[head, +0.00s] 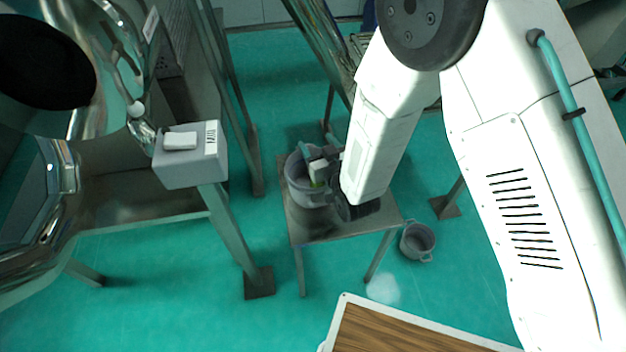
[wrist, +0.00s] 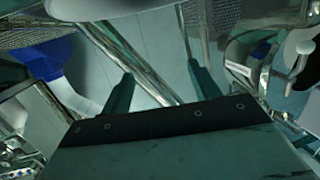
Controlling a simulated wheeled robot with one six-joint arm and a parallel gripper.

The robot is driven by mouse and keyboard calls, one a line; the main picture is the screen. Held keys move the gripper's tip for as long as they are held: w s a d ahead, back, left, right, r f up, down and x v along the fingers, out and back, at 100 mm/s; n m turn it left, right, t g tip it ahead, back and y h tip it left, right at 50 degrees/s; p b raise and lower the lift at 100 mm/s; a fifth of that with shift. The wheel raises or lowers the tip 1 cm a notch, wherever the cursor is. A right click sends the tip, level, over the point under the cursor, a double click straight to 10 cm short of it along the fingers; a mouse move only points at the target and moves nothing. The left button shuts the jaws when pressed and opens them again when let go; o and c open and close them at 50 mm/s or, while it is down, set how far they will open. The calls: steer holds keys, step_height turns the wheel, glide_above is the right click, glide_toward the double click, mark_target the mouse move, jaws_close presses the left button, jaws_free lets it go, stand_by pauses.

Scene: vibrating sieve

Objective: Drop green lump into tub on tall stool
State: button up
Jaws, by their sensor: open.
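A grey tub (head: 296,190) stands on the tall metal stool (head: 345,228) in the head view. A small patch of yellow-green, which looks like the green lump (head: 318,184), shows inside the tub, partly hidden by my gripper. My gripper (head: 318,146) is over the tub, with its two teal fingers apart and pointing toward the far side. In the wrist view my gripper (wrist: 160,72) is open with nothing between the fingers. The lump does not show in the wrist view.
A second grey tub (head: 417,241) stands on the floor right of the stool. A grey box on a post (head: 190,168) and the shiny sieve machine (head: 105,50) are at left. A wooden-topped table (head: 400,332) is at the front. Green floor is open between them.

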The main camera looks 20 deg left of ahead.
steer(key=shift+d, duration=0.1)
steer(key=v, duration=0.7)
steer(key=shift+s, duration=0.25)
steer(key=shift+d, duration=0.15)
steer(key=w+d+r+m+g+h, duration=0.1)
steer(key=w+d+r+m+h, duration=0.2)
steer(key=d+r, duration=0.4)
steer(key=w+d+r+g+h, duration=0.1)
steer(key=w+d+r+h, duration=0.2)
steer(key=w+d+r, duration=0.3)
steer(key=s+d+r+m+g+h, duration=0.1)
steer(key=s+d+r+g+h, duration=0.1)
steer(key=s+d+r, duration=0.35)
steer(key=s+d+r+m+g+h, duration=0.1)
steer(key=s+d+r, duration=0.15)
steer(key=d, duration=0.65)
steer(key=s+d+r+m+g, duration=0.1)
steer(key=s+d+r+g, duration=0.1)
steer(key=s+d, duration=0.2)
steer(key=s+d+r+m+g+h, duration=0.1)
steer(key=s+d+r, duration=0.2)
steer(key=s, duration=0.7)
steer(key=s+d+r+m+g+h, duration=0.1)
steer(key=s+d+r+g, duration=0.1)
steer(key=s+d, duration=0.3)
steer(key=s+r, duration=0.1)
steer(key=s, duration=0.2)
steer(key=shift+d+m+g, duration=0.3)
